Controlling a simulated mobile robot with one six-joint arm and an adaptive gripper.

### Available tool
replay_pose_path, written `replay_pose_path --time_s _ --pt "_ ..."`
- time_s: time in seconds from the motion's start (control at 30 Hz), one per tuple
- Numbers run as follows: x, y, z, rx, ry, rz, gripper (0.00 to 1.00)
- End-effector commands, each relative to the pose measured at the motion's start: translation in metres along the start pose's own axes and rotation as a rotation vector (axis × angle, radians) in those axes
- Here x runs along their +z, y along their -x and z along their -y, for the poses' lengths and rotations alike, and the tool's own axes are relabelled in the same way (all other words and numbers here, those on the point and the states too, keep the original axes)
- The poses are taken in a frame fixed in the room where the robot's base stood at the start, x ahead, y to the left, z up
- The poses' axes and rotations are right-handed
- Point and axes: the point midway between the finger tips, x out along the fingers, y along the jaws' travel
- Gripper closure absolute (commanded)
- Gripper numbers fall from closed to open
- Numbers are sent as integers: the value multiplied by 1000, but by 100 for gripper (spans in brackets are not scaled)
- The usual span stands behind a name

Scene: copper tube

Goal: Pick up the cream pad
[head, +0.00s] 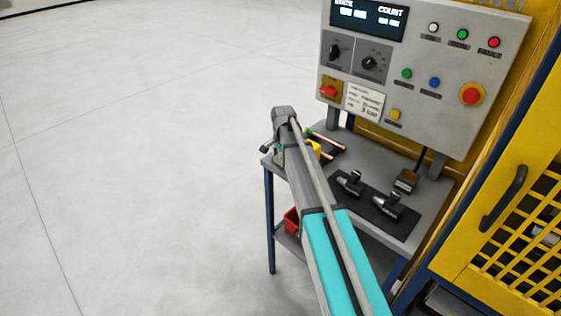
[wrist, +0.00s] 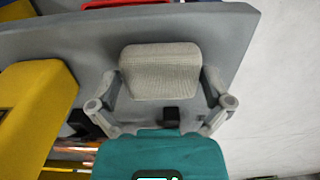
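The cream pad (wrist: 160,72), a rounded greyish-cream block, lies between the two fingers of my gripper (wrist: 160,85) in the wrist view. One finger is at its left side and one at its right. The fingertips look very near its sides, but I cannot tell whether they touch it. The pad is over or on the grey bench top (wrist: 60,40) close to its edge; its underside is hidden. In the head view my arm hides the pad, and my gripper is mostly hidden over the bench's left end.
A yellow block (wrist: 42,110) is left of my gripper, with copper-coloured tubes (wrist: 75,150) nearby. In the head view a control panel (head: 440,60) stands behind the bench, and a black mat (head: 400,222) with clamps lies to the right. A red bin (head: 291,220) is underneath. The floor at left is clear.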

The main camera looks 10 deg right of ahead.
Motion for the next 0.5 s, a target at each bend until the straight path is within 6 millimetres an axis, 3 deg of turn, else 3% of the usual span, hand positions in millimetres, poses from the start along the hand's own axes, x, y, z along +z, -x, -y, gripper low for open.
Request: replay_pose_path --time_s 0.03,0.2,0.5 --pt "0 0 0 0 0 0 15" --pt "0 0 0 0 0 0 46" --pt "0 1 0 0 -1 0 48"
